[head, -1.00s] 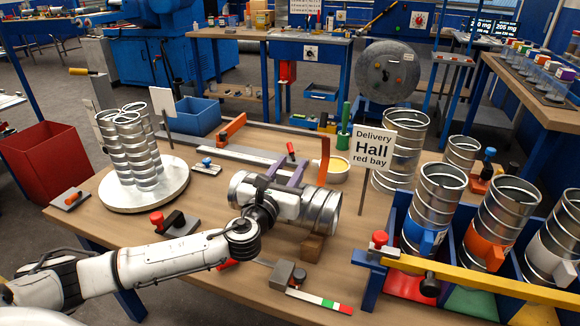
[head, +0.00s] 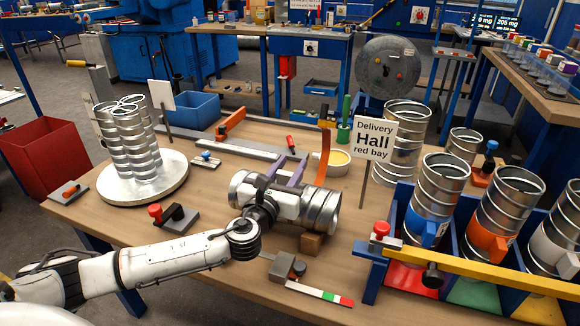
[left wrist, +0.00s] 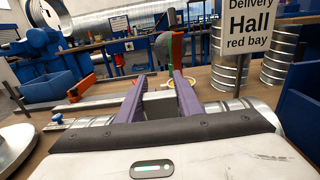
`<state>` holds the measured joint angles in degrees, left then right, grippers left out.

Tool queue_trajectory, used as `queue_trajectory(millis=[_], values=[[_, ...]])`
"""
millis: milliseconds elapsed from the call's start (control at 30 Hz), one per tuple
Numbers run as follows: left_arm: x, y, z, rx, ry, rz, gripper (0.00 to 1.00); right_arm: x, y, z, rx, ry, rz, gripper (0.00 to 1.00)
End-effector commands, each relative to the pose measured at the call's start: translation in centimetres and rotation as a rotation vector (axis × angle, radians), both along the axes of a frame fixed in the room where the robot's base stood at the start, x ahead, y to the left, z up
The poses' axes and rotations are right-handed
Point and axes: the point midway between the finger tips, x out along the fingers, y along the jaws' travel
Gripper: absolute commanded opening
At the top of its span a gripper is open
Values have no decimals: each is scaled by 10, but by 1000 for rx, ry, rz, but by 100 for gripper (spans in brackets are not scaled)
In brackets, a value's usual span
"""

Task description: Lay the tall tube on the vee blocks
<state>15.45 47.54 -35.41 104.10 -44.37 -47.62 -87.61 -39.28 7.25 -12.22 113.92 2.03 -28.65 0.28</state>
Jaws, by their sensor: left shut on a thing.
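A shiny ribbed metal tube (head: 322,209) lies on its side near the middle of the table. I take it for the tall tube. My left gripper (head: 290,172) lies across its middle, with purple fingers pointing to the far side, and is shut on it. The grip itself is hidden by the gripper body. In the left wrist view the fingers (left wrist: 160,90) show, with the tube (left wrist: 265,112) on both sides behind them. A brown wooden block (head: 312,243), seemingly a vee block, is under the tube's right end; contact is unclear. My right gripper is out of view.
A blue rack (head: 372,285) holds upright tubes at the right. Bundled tubes stand on a round plate (head: 145,186) at the left. A red-knobbed clamp (head: 172,217) sits between.

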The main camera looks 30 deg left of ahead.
Motion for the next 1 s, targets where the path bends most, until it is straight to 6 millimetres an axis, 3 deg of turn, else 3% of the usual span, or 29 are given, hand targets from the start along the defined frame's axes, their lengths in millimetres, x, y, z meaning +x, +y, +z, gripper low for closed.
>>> queue_trajectory(millis=[133, 167, 267, 667, 800, 1000], values=[[0, 0, -2, 1, -4, 0, 0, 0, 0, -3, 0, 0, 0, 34], [0, 0, -2, 1, -4, 0, 36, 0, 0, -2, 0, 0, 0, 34], [0, 0, -2, 1, -3, 0, 53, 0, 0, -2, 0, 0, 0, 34], [0, 0, -4, 0, 2, 0, 54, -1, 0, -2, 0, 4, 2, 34], [-22, -5, -5, 1, 5, -2, 54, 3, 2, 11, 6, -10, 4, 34], [-63, -15, -4, 0, 3, -2, 54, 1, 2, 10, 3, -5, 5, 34]])
